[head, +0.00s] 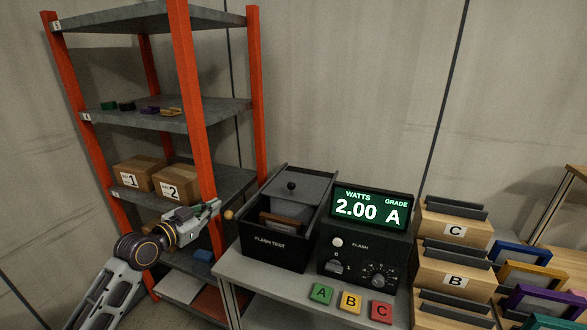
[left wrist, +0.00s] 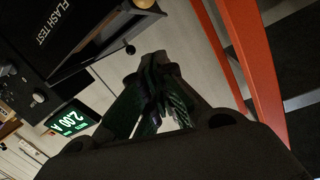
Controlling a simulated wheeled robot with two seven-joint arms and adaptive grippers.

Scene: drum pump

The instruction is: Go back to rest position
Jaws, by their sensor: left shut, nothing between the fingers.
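My left gripper (head: 214,208) is at the end of my left arm in the head view, in front of the orange-posted shelf and left of the flash test box (head: 271,242). In the left wrist view its fingers (left wrist: 158,92) are closed together with nothing held between them. The flash test box also shows at the upper left of the left wrist view (left wrist: 62,35). The tester display (head: 370,208) reads 2.00 watts, grade A. My right gripper does not show in either view.
The shelf (head: 195,120) has orange posts and holds boxes 1 (head: 139,173) and 2 (head: 180,184). Green A (head: 320,293), yellow B (head: 349,302) and red C (head: 381,311) tiles lie on the bench (head: 255,282). Wooden bins B (head: 455,281) and C (head: 456,231) stand right.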

